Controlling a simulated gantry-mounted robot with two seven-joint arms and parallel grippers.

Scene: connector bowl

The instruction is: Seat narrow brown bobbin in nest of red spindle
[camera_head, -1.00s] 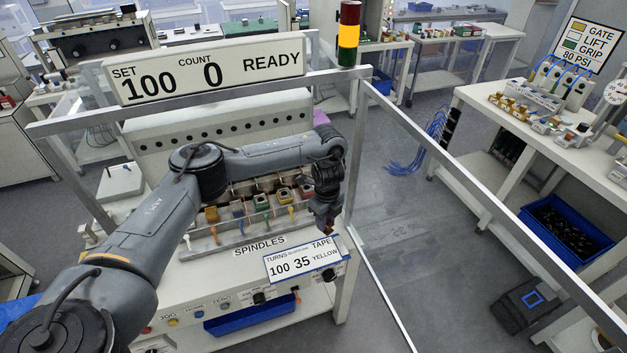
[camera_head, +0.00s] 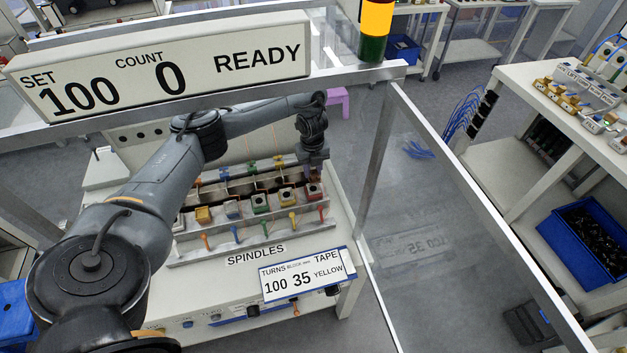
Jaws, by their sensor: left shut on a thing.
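My left gripper (camera_head: 314,165) points down over the right end of the spindle row. It is shut on the narrow brown bobbin (camera_head: 314,175), which shows only as a small dark brownish patch under the fingers. The red spindle (camera_head: 314,191) is the rightmost block, with a red lever (camera_head: 321,212) in front of it. The bobbin appears just above and behind the red spindle in the picture; I cannot tell whether they touch. The inside of the nest is too small to make out. My right gripper is not in view.
Left of the red spindle stand yellow (camera_head: 287,196), green (camera_head: 260,203), blue-grey (camera_head: 232,209) and orange-yellow (camera_head: 203,214) spindles with levers in front. Compartments lie behind them. A frame post (camera_head: 376,170) and clear panel stand to the right. The counter sign (camera_head: 160,70) hangs above.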

